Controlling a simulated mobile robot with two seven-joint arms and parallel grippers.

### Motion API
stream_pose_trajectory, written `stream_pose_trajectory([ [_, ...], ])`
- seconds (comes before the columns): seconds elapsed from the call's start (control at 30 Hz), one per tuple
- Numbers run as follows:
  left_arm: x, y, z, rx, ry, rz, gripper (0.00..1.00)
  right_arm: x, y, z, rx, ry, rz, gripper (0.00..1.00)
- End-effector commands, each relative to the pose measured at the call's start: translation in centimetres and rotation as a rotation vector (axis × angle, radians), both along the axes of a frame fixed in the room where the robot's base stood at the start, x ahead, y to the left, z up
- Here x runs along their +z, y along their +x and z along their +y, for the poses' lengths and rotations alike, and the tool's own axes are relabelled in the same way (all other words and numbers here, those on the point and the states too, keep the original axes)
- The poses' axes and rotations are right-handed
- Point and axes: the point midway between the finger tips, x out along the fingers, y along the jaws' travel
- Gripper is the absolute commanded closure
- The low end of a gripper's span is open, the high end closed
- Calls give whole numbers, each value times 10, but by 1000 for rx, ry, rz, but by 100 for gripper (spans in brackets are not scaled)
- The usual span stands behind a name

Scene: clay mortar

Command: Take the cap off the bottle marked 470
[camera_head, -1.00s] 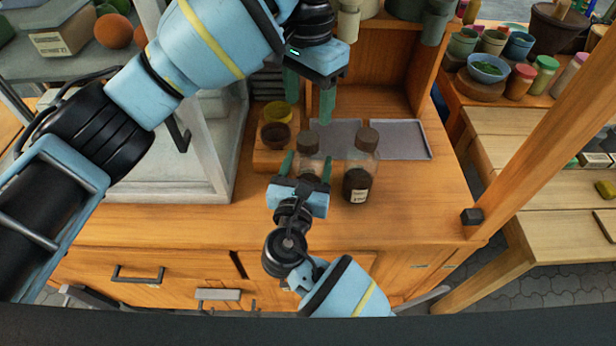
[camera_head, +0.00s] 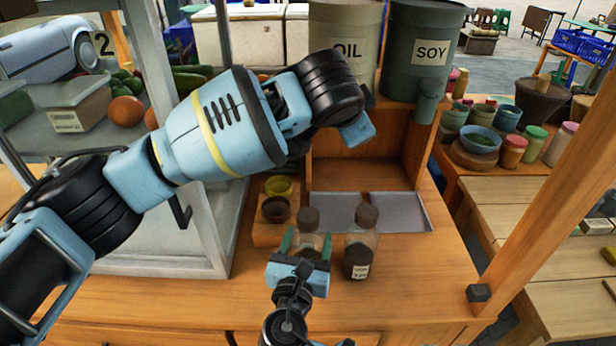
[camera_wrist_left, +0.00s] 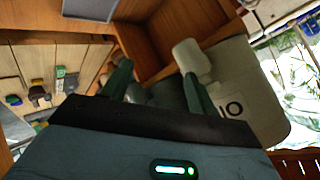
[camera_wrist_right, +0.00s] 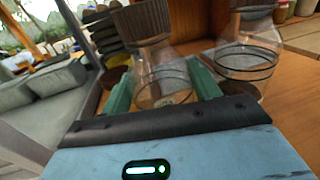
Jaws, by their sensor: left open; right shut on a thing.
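A clear glass bottle with a dark brown cap (camera_head: 308,217) stands on the wooden counter. My right gripper (camera_head: 307,244) is shut around this bottle's body; the glass (camera_wrist_right: 163,75) also shows between its fingers in the right wrist view. The cap is on, and the bottle looks upright. A second capped glass bottle (camera_head: 361,250) with dark contents stands just to the right, apart from the gripper. Its small white label is too small to read surely; no readable label shows on the held bottle. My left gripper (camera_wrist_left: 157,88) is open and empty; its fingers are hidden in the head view.
Two grey trays (camera_head: 413,213) lie behind the bottles. Small dark and yellow bowls (camera_head: 276,208) sit on a wooden block to the left. OIL (camera_head: 345,50) and SOY (camera_head: 429,52) containers stand on the back shelf. The counter right of the bottles is clear.

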Motion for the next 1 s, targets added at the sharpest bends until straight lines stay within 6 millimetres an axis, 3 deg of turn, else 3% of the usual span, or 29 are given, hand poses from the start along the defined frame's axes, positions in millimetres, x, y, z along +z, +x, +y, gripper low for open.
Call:
stream_pose_trajectory([
  [0.33, 86, 14, -51, -407, 196, -687, 41, 0, 0, 0, 0, 0, 0, 100],
  [0.6, 139, -14, -87, -705, 512, -1260, 41, 0, 0, 0, 0, 0, 0, 100],
  [0.8, 152, -51, -110, -913, 795, -1684, 41, 0, 0, 0, 0, 0, 0, 100],
  [1.0, 139, -91, -125, -1119, 1095, -2102, 41, 0, 0, 0, 0, 0, 0, 100],
])
